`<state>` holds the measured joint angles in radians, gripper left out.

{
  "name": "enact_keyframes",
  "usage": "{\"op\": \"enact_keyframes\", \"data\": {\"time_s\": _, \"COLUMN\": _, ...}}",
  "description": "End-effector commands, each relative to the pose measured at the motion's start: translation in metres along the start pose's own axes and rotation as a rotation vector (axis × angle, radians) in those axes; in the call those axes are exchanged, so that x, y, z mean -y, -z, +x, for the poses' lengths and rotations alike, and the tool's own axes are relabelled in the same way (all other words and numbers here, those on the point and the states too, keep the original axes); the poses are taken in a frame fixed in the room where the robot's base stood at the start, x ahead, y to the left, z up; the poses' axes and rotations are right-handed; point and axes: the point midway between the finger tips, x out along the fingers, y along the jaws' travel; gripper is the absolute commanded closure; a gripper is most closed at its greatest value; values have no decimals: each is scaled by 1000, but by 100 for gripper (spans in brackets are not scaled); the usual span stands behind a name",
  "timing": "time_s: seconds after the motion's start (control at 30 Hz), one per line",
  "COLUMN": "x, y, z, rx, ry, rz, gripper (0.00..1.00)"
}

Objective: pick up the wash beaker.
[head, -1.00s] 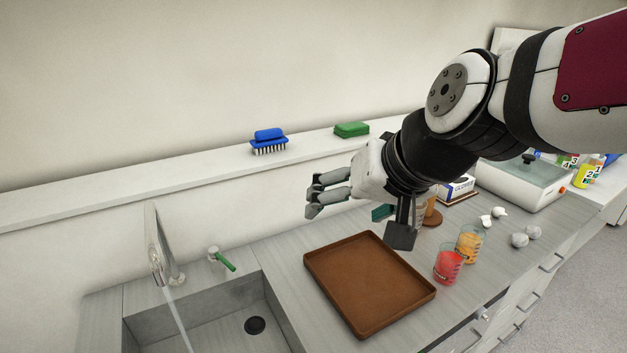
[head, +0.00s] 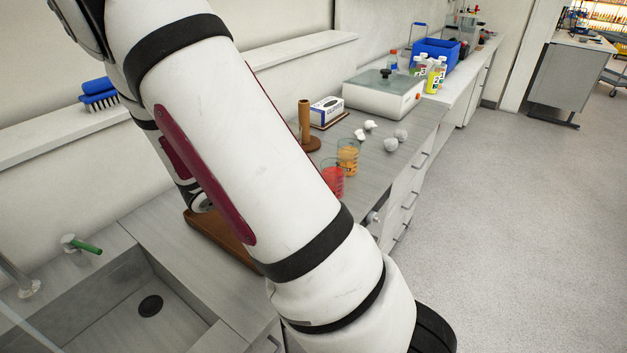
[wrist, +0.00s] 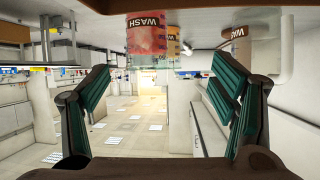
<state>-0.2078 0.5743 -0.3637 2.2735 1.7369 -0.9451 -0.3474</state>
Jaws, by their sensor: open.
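A beaker of red liquid (head: 333,180) stands on the counter in the head view, with a beaker of orange liquid (head: 347,157) just behind it. The wrist view appears upside down, with the counter along the top. There the red beaker (wrist: 147,42) carries a dark label reading WASH, and the orange beaker (wrist: 173,48) is partly hidden behind it. A brownish labelled vessel (wrist: 233,47) shows at the right; its contents are unclear. My gripper (wrist: 163,66) is open and empty, with the red beaker beyond and between its fingers. In the head view my arm hides the gripper.
A brown tray (head: 222,238) lies mostly hidden behind my arm, beside the sink (head: 110,300). A wooden stand (head: 305,125), glove box (head: 327,111), pale crumpled pieces (head: 394,141) and a scale-like device (head: 383,95) stand farther along. Open floor lies right.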

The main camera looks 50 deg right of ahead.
Motion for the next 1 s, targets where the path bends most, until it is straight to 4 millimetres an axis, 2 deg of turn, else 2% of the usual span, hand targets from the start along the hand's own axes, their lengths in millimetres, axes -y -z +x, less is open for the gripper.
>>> {"op": "enact_keyframes", "data": {"time_s": 0.1, "x": -12, "y": -1, "z": 7, "rx": -49, "ry": -65, "rz": -6, "gripper": 21}}
{"op": "enact_keyframes", "data": {"time_s": 0.2, "x": -16, "y": 0, "z": 16, "rx": -60, "ry": -80, "rz": -7, "gripper": 21}}
{"op": "enact_keyframes", "data": {"time_s": 0.5, "x": -21, "y": 4, "z": 70, "rx": -58, "ry": -81, "rz": -6, "gripper": 21}}
{"op": "enact_keyframes", "data": {"time_s": 0.63, "x": -21, "y": 5, "z": 86, "rx": -57, "ry": -77, "rz": -6, "gripper": 21}}
{"op": "enact_keyframes", "data": {"time_s": 0.87, "x": -22, "y": 5, "z": 101, "rx": -57, "ry": -77, "rz": -7, "gripper": 21}}
{"op": "enact_keyframes", "data": {"time_s": 1.0, "x": -23, "y": 5, "z": 122, "rx": -57, "ry": -79, "rz": -7, "gripper": 21}}
